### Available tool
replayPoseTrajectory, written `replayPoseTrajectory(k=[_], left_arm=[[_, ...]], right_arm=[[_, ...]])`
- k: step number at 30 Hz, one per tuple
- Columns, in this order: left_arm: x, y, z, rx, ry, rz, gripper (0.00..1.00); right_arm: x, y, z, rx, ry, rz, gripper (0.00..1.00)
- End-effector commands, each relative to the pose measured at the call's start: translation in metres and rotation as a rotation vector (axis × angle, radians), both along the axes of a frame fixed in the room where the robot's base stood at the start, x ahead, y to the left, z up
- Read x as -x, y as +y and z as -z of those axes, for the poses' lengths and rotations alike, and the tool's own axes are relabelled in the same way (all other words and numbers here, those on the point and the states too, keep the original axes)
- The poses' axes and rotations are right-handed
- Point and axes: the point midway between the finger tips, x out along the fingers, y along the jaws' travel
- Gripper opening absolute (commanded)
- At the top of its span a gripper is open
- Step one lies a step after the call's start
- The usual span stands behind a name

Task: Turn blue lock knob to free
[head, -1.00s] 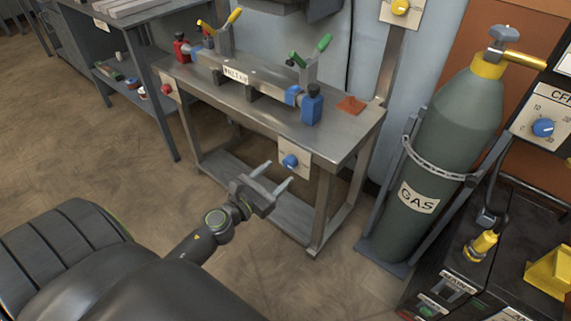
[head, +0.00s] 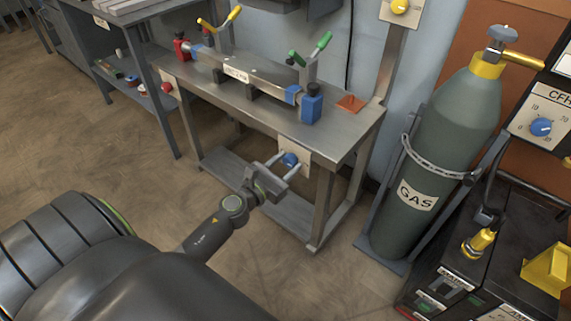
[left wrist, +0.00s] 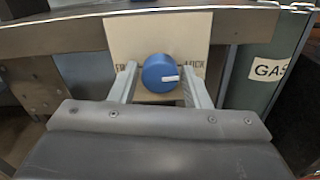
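The blue lock knob (head: 290,160) sits on a pale plate (head: 301,153) on the front of the steel table. In the left wrist view the knob (left wrist: 160,73) is round, with a white pointer mark aimed right, towards the partly hidden word at the plate's right. The word at the plate's left is also mostly hidden. My left gripper (head: 282,165) is open, its two fingers on either side of the knob. In the left wrist view the fingers (left wrist: 160,86) stand left and right of the knob; I cannot tell whether they touch it. My right gripper is not in view.
The steel table (head: 350,128) carries a clamp fixture with green (head: 323,41) and yellow (head: 234,13) handles. A red knob (head: 167,88) is on its left front. A gas cylinder (head: 440,150) stands right, beside a black machine (head: 470,270). The floor in front is clear.

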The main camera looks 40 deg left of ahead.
Motion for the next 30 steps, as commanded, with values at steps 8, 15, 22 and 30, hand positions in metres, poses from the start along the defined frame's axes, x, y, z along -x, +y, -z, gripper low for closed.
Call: replayPoseTrajectory(k=[8, 15, 22, 30], left_arm=[[0.0, 0.0, 0.0, 0.0, 0.0, 0.0, 0.11], [0.0, 0.0, 0.0, 0.03, 0.002, 0.0, 0.11], [0.0, 0.0, 0.0, 0.148, 0.012, 0.0, 0.11], [0.0, 0.0, -0.001, 0.384, 0.03, 0.0, 0.11]], right_arm=[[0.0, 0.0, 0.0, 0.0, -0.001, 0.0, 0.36], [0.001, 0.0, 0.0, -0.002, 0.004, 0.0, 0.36], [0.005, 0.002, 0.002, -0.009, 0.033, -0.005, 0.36], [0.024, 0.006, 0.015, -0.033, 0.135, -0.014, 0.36]])
